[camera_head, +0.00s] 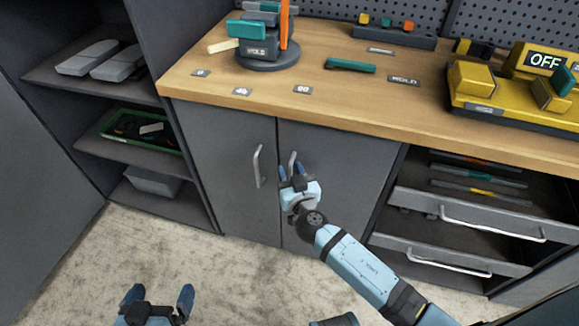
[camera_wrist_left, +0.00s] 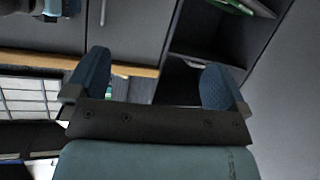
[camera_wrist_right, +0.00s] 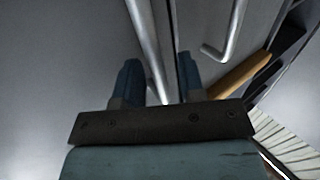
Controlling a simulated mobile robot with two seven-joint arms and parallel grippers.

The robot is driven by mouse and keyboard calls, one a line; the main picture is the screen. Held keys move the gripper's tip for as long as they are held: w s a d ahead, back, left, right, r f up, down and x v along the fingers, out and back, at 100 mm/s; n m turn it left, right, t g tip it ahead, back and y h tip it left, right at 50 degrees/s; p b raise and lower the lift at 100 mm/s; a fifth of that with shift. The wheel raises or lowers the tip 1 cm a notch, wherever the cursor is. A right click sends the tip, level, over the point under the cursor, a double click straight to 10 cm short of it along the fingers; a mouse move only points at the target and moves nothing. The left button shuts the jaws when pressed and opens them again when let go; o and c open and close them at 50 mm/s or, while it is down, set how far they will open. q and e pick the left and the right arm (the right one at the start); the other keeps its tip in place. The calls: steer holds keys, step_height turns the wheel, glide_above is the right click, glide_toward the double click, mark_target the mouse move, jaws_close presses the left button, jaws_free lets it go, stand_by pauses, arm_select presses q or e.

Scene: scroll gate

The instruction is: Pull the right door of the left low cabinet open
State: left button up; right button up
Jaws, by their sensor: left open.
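The left low cabinet has two grey doors under the worktop. Its right door (camera_head: 335,175) is flush with the left door (camera_head: 235,165) and looks closed. The right door's upright metal handle (camera_head: 292,160) is near the seam, partly hidden behind my right gripper (camera_head: 291,173).
The left door's handle (camera_head: 257,166) is close beside the right gripper. Open drawers (camera_head: 470,215) stick out right of the cabinet. Open shelves (camera_head: 125,150) stand at left. The wooden worktop (camera_head: 330,95) overhangs above. The floor (camera_head: 215,265) in front of the doors is clear.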

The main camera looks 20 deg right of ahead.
arm_select(q)
steer(key=shift+s, duration=0.1)
arm_select(e)
steer(key=shift+c, duration=0.4)
jaws_close()
arm_select(q)
steer(key=shift+r, duration=0.35)
steer(key=shift+w, duration=0.2)
arm_select(e)
steer(key=shift+s, duration=0.1)
